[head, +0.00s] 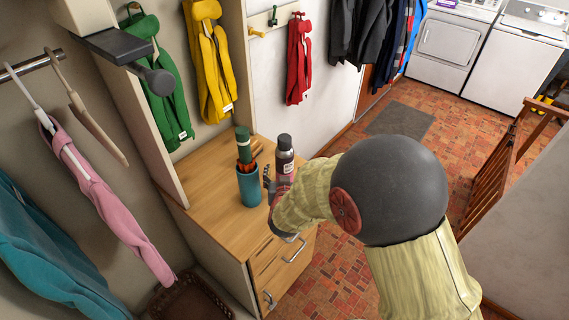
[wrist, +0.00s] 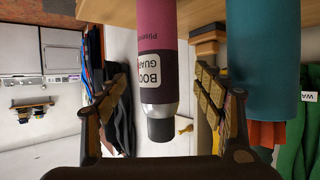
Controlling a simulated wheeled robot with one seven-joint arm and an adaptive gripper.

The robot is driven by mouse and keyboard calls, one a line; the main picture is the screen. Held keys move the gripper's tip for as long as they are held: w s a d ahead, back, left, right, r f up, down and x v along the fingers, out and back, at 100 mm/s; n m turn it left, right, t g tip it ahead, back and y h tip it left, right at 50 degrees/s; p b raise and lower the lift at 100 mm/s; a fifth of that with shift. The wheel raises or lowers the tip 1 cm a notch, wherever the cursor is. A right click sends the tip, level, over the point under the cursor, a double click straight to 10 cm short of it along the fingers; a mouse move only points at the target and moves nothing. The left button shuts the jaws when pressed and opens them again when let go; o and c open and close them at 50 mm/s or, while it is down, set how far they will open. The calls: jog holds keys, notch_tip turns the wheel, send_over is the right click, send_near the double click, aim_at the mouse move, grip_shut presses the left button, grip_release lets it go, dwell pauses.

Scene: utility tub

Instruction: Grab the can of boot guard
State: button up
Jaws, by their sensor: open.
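The can of boot guard (wrist: 157,72) is pink and dark with a pale label, a silver shoulder and a black cap. In the wrist view it appears upside down between the two fingers of my gripper (wrist: 162,84). My gripper is open, with a visible gap on each side of the can. In the head view the can (head: 285,158) stands upright on the wooden cabinet top (head: 205,190). There my gripper (head: 276,188) is at its lower part, and my arm hides some of it.
A teal cup (head: 249,187) holding green and orange items stands just left of the can; it also shows beside the right finger in the wrist view (wrist: 263,60). Clothes hang on the wall behind, including a red one (head: 299,62). The cabinet top's left part is bare.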

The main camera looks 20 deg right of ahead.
jog(key=b+x, duration=0.1)
jog(key=x, duration=0.6)
jog(key=shift+d+b, duration=0.15)
jog(key=shift+b, duration=0.2)
jog(key=shift+w, duration=0.15)
jog(key=c, duration=1.5)
jog(key=shift+r, duration=0.1)
